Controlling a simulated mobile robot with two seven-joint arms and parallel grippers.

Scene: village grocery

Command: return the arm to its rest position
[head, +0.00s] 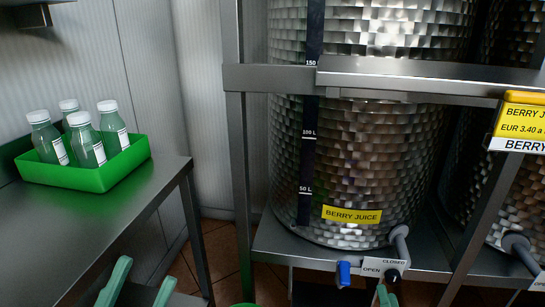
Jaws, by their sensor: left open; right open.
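My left gripper (139,284) shows at the bottom left, beside the front edge of the metal table. Its two green fingers are apart with nothing between them. I see nothing held in either gripper.
A green crate (130,160) with several capped bottles stands on the metal table (105,212). The large berry juice tank (365,180) stands on a metal rack (275,238). Its tap (400,243) and a blue handle (344,273) are low at the front.

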